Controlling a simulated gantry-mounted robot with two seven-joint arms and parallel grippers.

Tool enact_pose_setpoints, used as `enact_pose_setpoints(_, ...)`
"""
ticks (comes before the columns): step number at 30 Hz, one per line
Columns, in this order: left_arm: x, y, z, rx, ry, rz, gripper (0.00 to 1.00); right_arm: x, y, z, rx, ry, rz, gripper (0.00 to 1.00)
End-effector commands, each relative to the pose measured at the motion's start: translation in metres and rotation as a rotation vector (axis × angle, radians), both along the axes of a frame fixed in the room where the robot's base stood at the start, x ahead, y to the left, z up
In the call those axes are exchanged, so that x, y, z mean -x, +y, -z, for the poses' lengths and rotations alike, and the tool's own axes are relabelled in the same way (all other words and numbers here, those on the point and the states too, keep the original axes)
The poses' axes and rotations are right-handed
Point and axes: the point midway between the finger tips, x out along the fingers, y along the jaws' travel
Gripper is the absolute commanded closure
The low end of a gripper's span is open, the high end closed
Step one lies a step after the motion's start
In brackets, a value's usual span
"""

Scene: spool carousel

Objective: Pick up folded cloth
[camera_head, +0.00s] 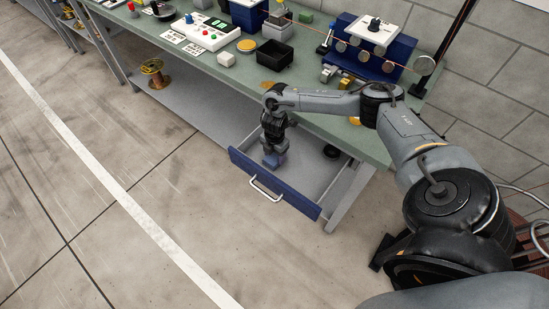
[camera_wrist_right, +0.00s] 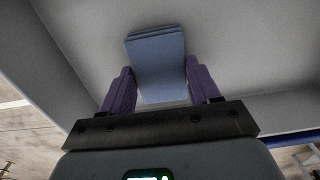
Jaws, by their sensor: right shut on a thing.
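The folded cloth (camera_wrist_right: 158,62) is blue and layered. In the right wrist view it sits between the two purple fingers of my right gripper (camera_wrist_right: 160,88), which is shut on it. In the head view my right gripper (camera_head: 271,153) points down into the open blue-fronted drawer (camera_head: 272,184), and a small blue part of the cloth (camera_head: 273,162) shows at its fingertips. Whether the cloth still touches the drawer floor I cannot tell. My left gripper is not in view.
The green workbench (camera_head: 210,64) above the drawer carries a black bin (camera_head: 273,54), a button panel (camera_head: 207,32) and a blue machine with rollers (camera_head: 368,50). A dark ring (camera_head: 331,152) lies at the drawer's right. A copper spool (camera_head: 154,74) stands on the lower shelf.

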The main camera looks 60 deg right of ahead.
Motion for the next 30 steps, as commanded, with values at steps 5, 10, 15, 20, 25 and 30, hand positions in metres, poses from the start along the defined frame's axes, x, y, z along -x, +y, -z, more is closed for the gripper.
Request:
enact_pose_setpoints(5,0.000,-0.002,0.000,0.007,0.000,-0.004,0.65,0.000,0.000,0.000,0.000,0.000,0.000,0.69)
enact_pose_setpoints(10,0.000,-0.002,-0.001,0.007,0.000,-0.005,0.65,0.000,0.000,-0.002,0.000,-0.001,0.000,0.69)
enact_pose_setpoints(15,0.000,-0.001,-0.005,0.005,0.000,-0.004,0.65,-0.001,-0.001,-0.016,0.000,-0.003,0.001,0.69)
enact_pose_setpoints(20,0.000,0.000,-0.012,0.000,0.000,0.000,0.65,-0.001,0.000,-0.043,0.000,-0.003,-0.001,0.69)
enact_pose_setpoints(25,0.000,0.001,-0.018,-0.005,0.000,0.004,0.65,-0.001,0.000,-0.071,0.000,-0.002,-0.001,0.69)
enact_pose_setpoints(30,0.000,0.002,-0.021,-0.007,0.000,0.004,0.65,-0.001,0.000,-0.092,-0.001,-0.001,0.000,0.69)
